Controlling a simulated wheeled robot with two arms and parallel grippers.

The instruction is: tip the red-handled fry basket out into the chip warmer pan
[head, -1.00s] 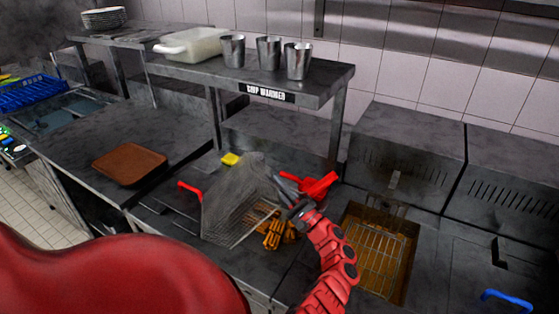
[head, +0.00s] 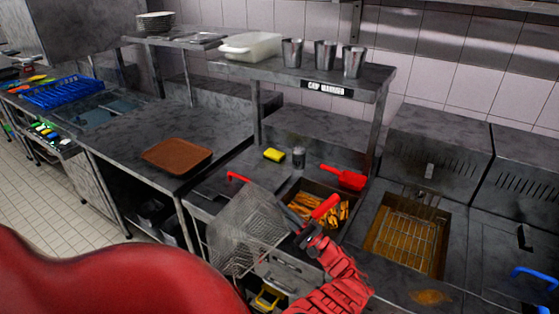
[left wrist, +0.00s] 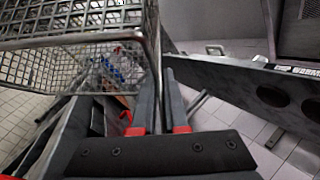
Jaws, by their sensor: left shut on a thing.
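The wire fry basket (head: 245,232) hangs tilted in front of and left of the chip warmer pan, past the counter's front edge. Its mesh looks empty. Its red handle (head: 325,206) shows by my left gripper (head: 304,226), which is shut on the basket; the exact grip point is hard to see. The chip warmer pan (head: 349,201) is sunk in the counter with brown-orange fries (head: 318,203) in it; the gripper and handle cover part of it. In the left wrist view the basket mesh (left wrist: 70,62) fills the upper left, beside the fingers (left wrist: 160,100). My right gripper is out of view.
A red scoop (head: 343,177) lies behind the pan. A fryer well (head: 408,240) with a wire rack is right. A brown tray (head: 177,155) lies left. A shelf (head: 372,87) overhangs the back.

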